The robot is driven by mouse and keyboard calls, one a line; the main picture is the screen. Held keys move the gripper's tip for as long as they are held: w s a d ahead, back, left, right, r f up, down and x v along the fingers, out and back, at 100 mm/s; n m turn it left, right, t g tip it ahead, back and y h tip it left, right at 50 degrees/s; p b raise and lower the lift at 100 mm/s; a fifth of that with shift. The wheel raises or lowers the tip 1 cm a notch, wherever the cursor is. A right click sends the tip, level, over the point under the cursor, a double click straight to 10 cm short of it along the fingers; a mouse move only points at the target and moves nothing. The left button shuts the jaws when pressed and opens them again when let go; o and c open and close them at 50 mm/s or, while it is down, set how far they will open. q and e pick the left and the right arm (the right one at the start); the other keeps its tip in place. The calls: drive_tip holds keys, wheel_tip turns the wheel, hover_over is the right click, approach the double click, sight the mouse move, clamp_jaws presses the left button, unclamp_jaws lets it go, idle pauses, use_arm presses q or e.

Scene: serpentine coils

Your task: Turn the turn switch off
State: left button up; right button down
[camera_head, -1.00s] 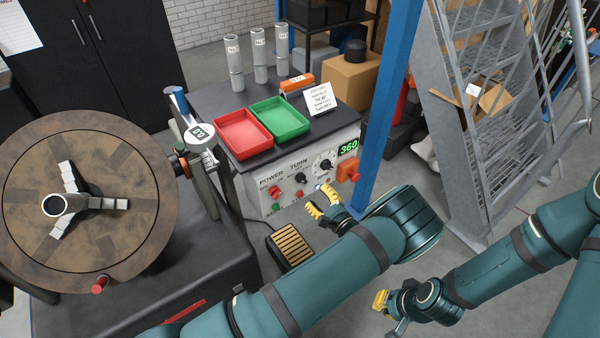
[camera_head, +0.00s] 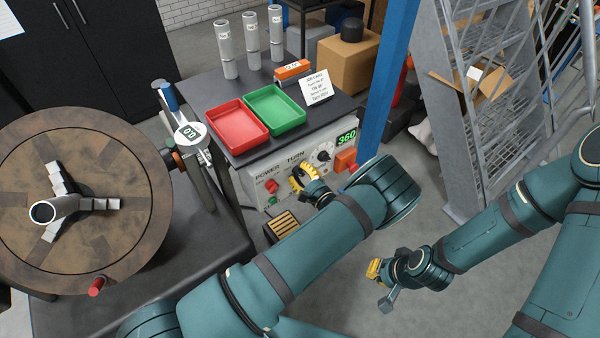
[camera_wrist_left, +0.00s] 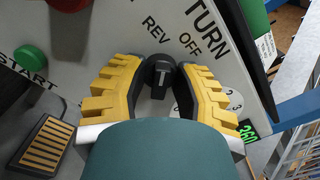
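The turn switch is a black knob (camera_wrist_left: 160,75) with a pale mark on the control panel (camera_head: 255,172). The wrist view shows REV and OFF lettering beside it, with TURN further out. My left gripper (camera_wrist_left: 157,85) is open, its yellow fingers on either side of the knob. Narrow gaps show between fingers and knob; I cannot tell if either touches. In the head view my left gripper (camera_head: 303,180) is at the panel under the TURN label and hides the knob. My right gripper (camera_head: 378,275) hangs over the floor away from the panel; its opening is unclear.
A red button (camera_head: 272,187) and a green START button (camera_wrist_left: 32,57) lie left of the switch. A dial (camera_head: 323,155) and a green display (camera_head: 346,138) are to its right. A blue post (camera_head: 388,80) stands right of the cabinet. A rotary table (camera_head: 110,200) is at left.

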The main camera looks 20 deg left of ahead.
use_arm(q)
drive_tip(key=shift+m, duration=0.3)
clamp_jaws()
drive_tip(key=m, duration=0.3)
drive_tip(key=shift+b, duration=0.35)
drive_tip(key=shift+m, duration=2)
drive_tip(key=o, duration=0.7)
unclamp_jaws()
drive_tip(key=v, duration=0.7)
drive_tip(key=shift+s+d, duration=0.1)
drive_tip(key=shift+d, duration=0.05)
